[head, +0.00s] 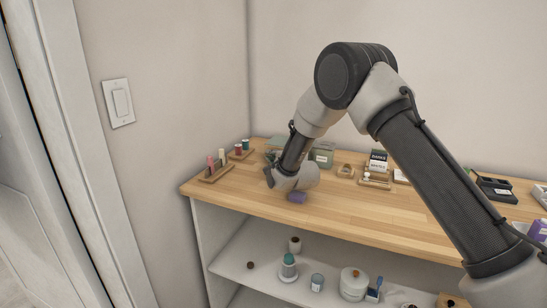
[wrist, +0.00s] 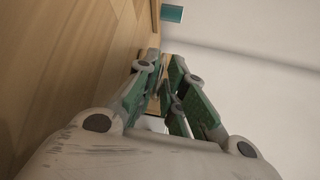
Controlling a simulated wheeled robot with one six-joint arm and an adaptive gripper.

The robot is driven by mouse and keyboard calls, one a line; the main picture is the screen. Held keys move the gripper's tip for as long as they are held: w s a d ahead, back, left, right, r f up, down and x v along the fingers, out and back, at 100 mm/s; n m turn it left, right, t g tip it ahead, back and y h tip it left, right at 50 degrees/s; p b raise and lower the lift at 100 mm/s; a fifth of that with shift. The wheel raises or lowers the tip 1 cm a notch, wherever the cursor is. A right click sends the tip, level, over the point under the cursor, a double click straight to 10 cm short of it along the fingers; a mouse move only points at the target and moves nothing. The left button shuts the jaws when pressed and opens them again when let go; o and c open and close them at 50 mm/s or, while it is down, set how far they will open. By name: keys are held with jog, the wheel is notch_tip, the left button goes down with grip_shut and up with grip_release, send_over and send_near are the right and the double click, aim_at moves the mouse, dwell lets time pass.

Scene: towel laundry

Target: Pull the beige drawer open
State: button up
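I cannot make out a beige drawer in either view. My gripper (head: 269,177) is low over the left part of the wooden tabletop (head: 345,212), and its wrist hides part of what lies behind it. In the wrist view the green-padded fingers of my gripper (wrist: 165,68) stand partly open with a narrow gap. A small brown patch shows in that gap. I cannot tell what it belongs to, and no held object is clear.
Spool racks (head: 217,172) stand at the tabletop's left end. A small purple item (head: 297,197) lies below my wrist. Green boxes (head: 322,155) and a small sign (head: 378,161) stand at the back. A white shelf (head: 240,258) below holds jars. The front middle of the tabletop is clear.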

grip_shut()
jog(key=s, duration=0.2)
jog(key=s+a, duration=0.1)
jog(key=s, duration=0.1)
jog(key=s+a, duration=0.1)
jog(key=s, duration=0.1)
jog(key=shift+s+a, duration=0.2)
jog(key=shift+s, duration=0.15)
jog(key=shift+s+f, duration=0.15)
jog(key=shift+s, duration=0.15)
jog(key=o, duration=0.6)
grip_release()
jog(key=v, duration=1.2)
jog(key=shift+a, duration=0.1)
jog(key=shift+w+r, duration=0.1)
jog(key=shift+r, duration=0.15)
